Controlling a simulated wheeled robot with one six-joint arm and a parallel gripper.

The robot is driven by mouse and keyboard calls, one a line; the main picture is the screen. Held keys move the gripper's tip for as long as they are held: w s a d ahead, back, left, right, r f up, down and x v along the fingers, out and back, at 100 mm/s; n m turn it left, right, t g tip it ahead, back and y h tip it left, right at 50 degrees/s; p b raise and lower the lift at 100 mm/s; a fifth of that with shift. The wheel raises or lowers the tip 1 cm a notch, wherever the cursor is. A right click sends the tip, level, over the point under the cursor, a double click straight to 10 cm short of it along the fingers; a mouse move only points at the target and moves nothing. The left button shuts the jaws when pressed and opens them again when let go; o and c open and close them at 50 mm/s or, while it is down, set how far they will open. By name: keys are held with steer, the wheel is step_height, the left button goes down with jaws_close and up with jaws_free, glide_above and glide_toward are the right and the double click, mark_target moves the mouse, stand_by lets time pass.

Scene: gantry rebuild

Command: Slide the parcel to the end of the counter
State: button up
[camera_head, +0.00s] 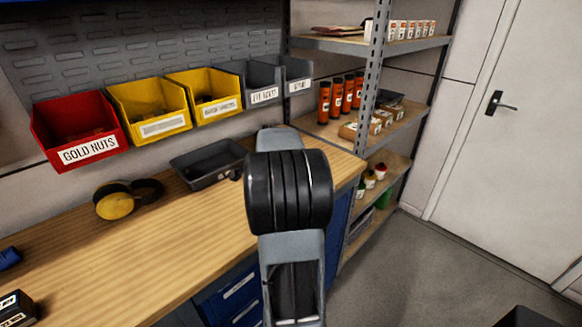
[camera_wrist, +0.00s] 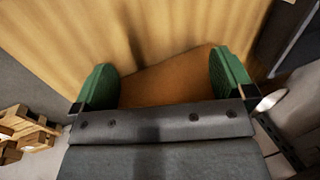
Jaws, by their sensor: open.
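The wooden counter (camera_head: 165,235) runs along the wall in the head view, and its planks fill the top of the wrist view (camera_wrist: 150,30). A plain brown surface, which looks like the parcel (camera_wrist: 175,82), lies between the green fingertips of my gripper (camera_wrist: 164,74). The fingers are open and apart, one on each side of it. I cannot tell whether either finger touches it. The gripper's dark body hides its lower part. In the head view my arm covers the counter's right end, and neither parcel nor fingertips show.
A black tray (camera_head: 208,163) and yellow-and-black ear defenders (camera_head: 125,199) rest on the counter. Red, yellow and grey bins (camera_head: 148,112) hang above. A metal shelf unit (camera_head: 376,95) stands past the counter's right end. A wooden pallet (camera_wrist: 28,128) shows at left in the wrist view.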

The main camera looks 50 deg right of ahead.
steer(key=shift+s+d+p, duration=0.25)
steer(key=shift+d+p, duration=0.5)
steer(key=shift+d, duration=1.15)
steer(key=shift+s+d+p, duration=0.2)
steer(key=shift+d+p, duration=0.55)
steer(key=shift+d, duration=1.2)
steer(key=shift+s+d+p, duration=0.25)
steer(key=shift+d+p, duration=0.5)
steer(key=shift+d, duration=1.15)
steer(key=shift+w+a, duration=0.1)
steer(key=shift+a, duration=0.85)
step_height(320, 180, up, 10)
steer(key=p, duration=0.7)
steer(key=shift+p, duration=0.35)
